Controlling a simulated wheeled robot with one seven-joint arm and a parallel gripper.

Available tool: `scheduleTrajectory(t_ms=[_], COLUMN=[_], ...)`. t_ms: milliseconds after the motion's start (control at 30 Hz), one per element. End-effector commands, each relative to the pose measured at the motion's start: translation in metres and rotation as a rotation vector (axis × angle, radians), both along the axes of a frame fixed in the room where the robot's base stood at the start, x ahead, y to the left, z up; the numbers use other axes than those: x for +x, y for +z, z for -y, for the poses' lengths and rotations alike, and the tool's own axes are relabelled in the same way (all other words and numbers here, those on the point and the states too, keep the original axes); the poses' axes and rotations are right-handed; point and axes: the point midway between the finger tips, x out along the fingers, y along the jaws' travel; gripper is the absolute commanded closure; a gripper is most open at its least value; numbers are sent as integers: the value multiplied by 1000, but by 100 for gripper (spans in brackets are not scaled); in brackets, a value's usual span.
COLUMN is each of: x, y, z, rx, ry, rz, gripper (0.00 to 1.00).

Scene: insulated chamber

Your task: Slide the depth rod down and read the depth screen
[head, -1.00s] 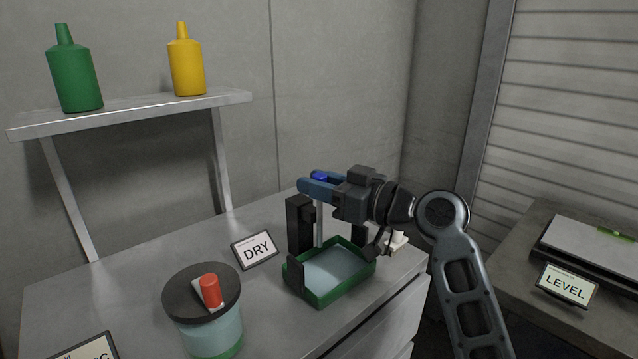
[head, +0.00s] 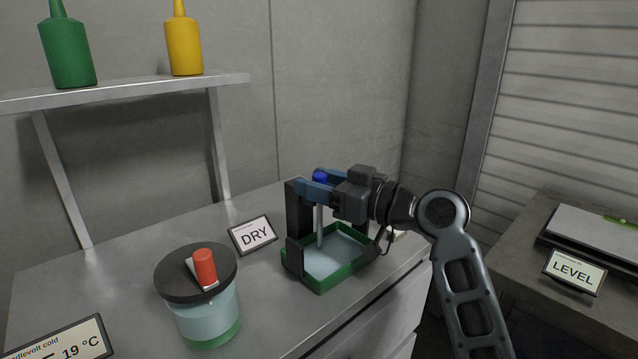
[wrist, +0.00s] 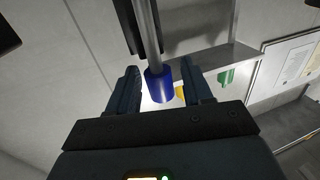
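The depth rod (head: 319,225) is a thin grey upright rod with a blue cap (head: 320,177), beside a black stand (head: 298,215). Its lower end reaches into a green tray (head: 345,284) holding pale material. My gripper (head: 312,190) is level with the cap, its fingers on either side. In the wrist view, the blue cap (wrist: 158,88) sits between my fingers (wrist: 158,90), with a visible gap on the right; the fingers look open. A small screen (head: 254,235) beside the tray reads "DRY". Another screen (head: 574,271) on the right reads "LEVEL".
A lidded jar (head: 205,315) with a red-handled piece on top stands at the front left. A temperature screen (head: 62,343) is at the lower left corner. A shelf (head: 120,93) above holds a green bottle (head: 67,50) and a yellow bottle (head: 183,45).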

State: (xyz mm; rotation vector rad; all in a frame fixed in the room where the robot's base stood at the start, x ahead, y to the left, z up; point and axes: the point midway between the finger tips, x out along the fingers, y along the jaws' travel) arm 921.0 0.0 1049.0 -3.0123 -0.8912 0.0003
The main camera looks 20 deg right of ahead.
Motion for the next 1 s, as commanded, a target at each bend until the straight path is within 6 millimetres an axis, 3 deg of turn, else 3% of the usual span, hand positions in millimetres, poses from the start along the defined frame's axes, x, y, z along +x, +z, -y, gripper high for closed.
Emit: scheduleTrajectory(t_ms=[300, 700, 1000], x=[-3, -53, -66], y=[-1, -2, 0], z=[3, 35, 43], rx=[0, 0, -1], ry=[-1, -1, 0], rz=[0, 0, -1], gripper=[49, 49, 49])
